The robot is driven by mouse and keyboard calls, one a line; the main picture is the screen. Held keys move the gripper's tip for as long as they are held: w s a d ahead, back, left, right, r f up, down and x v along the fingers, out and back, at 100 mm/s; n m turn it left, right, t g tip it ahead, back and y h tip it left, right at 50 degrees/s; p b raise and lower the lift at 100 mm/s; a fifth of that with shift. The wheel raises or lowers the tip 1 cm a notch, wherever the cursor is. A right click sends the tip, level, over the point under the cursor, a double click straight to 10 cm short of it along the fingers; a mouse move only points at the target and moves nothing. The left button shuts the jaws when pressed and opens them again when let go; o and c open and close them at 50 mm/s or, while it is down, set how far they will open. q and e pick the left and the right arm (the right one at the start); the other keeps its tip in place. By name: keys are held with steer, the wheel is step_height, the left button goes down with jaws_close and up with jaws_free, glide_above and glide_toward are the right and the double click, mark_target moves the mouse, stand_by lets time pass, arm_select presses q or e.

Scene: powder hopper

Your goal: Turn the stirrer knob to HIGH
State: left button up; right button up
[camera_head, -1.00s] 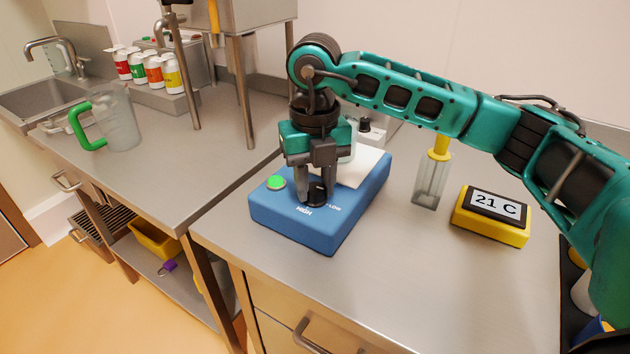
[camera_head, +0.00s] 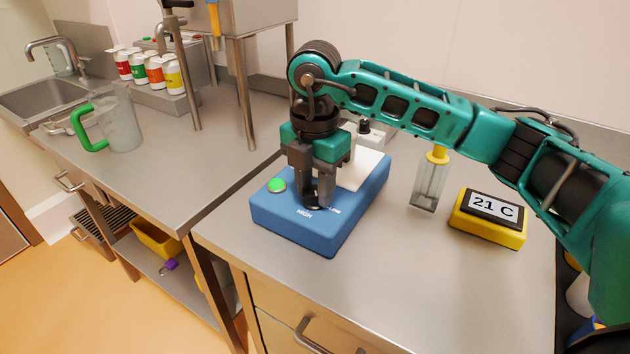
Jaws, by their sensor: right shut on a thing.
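The blue stirrer (camera_head: 290,230) stands on the right-hand steel counter, with a white top plate (camera_head: 362,170) and a lit green button (camera_head: 277,185) at its left. The black stirrer knob (camera_head: 312,204) is on its front part, near the white HIGH and LOW labels. My right gripper (camera_head: 316,200) points down from above and is shut on the knob, its fingers on either side. The fingers hide part of the knob, so I cannot tell which label it points to. My left gripper is not in view.
A clear bottle with a yellow top (camera_head: 429,182) and a yellow display reading 21 C (camera_head: 489,216) stand right of the stirrer. A green-handled jug (camera_head: 118,122) and several capped jars (camera_head: 155,72) are on the left counter. The counter's front right is clear.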

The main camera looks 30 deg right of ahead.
steer(key=m+p, duration=0.1)
steer(key=m, duration=0.4)
steer(key=shift+r, duration=0.15)
steer(key=shift+m+p, duration=0.6)
steer(key=shift+m, duration=0.8)
steer(key=shift+w+m, duration=0.1)
steer(key=shift+m, duration=0.2)
steer(key=o, duration=1)
steer(key=shift+o, duration=0.2)
